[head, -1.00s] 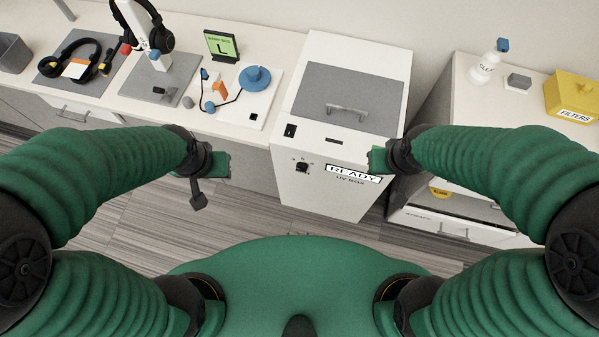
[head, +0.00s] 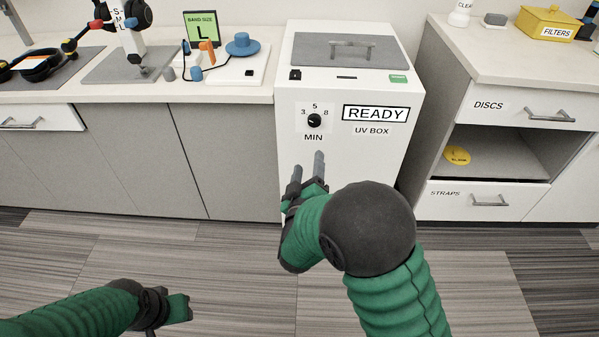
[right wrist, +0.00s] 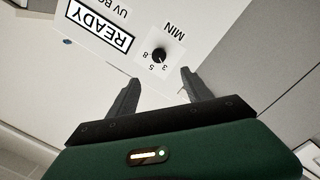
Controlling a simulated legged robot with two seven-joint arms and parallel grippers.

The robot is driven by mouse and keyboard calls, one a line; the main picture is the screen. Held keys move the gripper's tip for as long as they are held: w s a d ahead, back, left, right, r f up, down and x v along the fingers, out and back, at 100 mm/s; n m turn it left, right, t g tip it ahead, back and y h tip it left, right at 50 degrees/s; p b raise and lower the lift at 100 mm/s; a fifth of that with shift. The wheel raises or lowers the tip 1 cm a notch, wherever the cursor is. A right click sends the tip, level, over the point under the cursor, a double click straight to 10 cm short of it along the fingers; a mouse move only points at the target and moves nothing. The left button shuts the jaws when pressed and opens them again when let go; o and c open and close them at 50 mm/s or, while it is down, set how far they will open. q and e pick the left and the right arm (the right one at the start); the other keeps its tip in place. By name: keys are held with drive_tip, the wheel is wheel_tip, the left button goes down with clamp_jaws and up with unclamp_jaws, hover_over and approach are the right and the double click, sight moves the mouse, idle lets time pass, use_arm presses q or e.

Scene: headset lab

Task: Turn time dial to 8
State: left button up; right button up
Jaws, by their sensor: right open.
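The time dial (head: 314,120) is a small round black knob on the white front of the UV box (head: 290,150). The marks 3, 5 and 8 stand left of, above and right of it, with MIN below. Its pointer is too small to read surely. My right gripper (head: 308,164) is open and empty, just below the dial in the head view and apart from it. In the right wrist view the dial (right wrist: 159,56) appears upside down, beyond the gap between the open fingers (right wrist: 158,79). My left gripper (head: 172,307) is low at the left, away from the box; its jaws are unclear.
A READY sign (head: 376,114) is right of the dial. The box's grey lid (head: 350,51) with a handle is shut. A counter (head: 235,92) with headset parts stands left, and a drawer cabinet (head: 440,120) stands right. The floor in front is clear.

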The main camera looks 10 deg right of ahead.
drive_tip(key=b, duration=0.3)
approach(315, 124)
drive_tip(key=b+x, duration=0.3)
drive_tip(key=x, duration=0.5)
drive_tip(key=shift+w+f, duration=0.1)
drive_tip(key=shift+w+d, duration=0.15)
drive_tip(key=shift+d, duration=0.05)
drive_tip(key=shift+a, duration=0.25)
drive_tip(key=c, duration=0.4)
use_arm(q)
drive_tip(key=s+x, duration=0.1)
drive_tip(key=x, duration=0.5)
drive_tip(key=shift+s+f, duration=0.2)
drive_tip(key=shift+f, duration=0.2)
use_arm(e)
drive_tip(key=shift+d, duration=0.1)
clamp_jaws()
